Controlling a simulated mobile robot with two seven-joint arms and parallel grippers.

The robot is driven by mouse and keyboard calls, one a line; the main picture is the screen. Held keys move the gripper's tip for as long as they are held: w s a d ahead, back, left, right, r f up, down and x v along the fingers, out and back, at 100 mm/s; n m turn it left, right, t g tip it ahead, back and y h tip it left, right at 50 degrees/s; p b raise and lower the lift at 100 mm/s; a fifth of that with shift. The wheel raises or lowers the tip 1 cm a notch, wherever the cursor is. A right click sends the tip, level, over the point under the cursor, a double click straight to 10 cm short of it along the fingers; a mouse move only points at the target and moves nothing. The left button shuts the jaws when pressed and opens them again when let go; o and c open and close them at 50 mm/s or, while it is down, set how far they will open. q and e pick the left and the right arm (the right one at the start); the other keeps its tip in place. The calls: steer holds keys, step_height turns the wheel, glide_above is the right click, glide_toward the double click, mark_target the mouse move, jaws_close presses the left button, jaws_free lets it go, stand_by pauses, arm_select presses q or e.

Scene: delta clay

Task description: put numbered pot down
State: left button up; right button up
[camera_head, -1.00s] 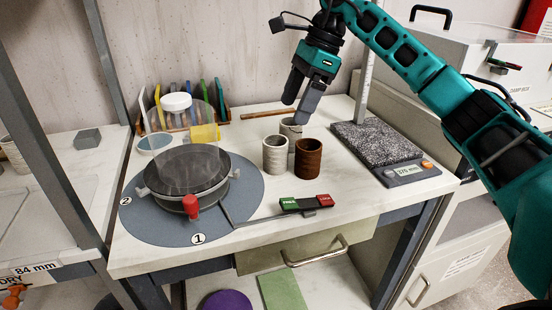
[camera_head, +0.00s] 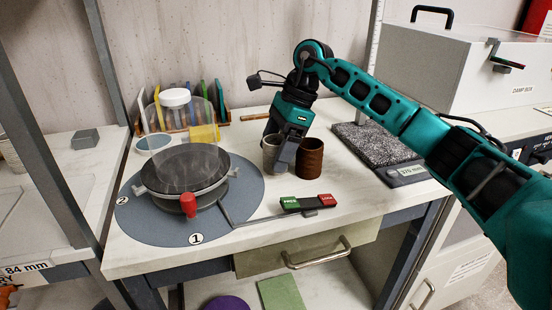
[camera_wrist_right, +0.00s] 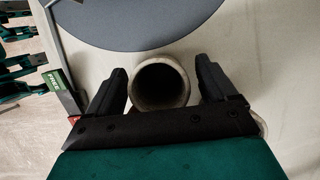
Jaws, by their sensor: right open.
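A pale grey pot (camera_head: 270,155) stands upright on the white worktop (camera_head: 255,248). A brown pot (camera_head: 309,160) stands just to its right. My right gripper (camera_head: 277,152) is down at the grey pot. In the right wrist view the open fingers (camera_wrist_right: 161,78) lie on either side of a pale round pot (camera_wrist_right: 160,103), with gaps to its wall. A second pale pot, seen earlier behind these two, is hidden by my gripper in the head view. No number is legible on any pot.
A grey turntable disc (camera_head: 142,222) marked 1 and 2 carries a dark round stand and a clear jar with a white lid. A green and red switch bar (camera_head: 308,203) lies at the front. A speckled pad (camera_head: 372,143) with a display is at right.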

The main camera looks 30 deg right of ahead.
steer(key=shift+x, duration=0.85)
steer(key=shift+r, duration=0.1)
steer(key=c, duration=1.2)
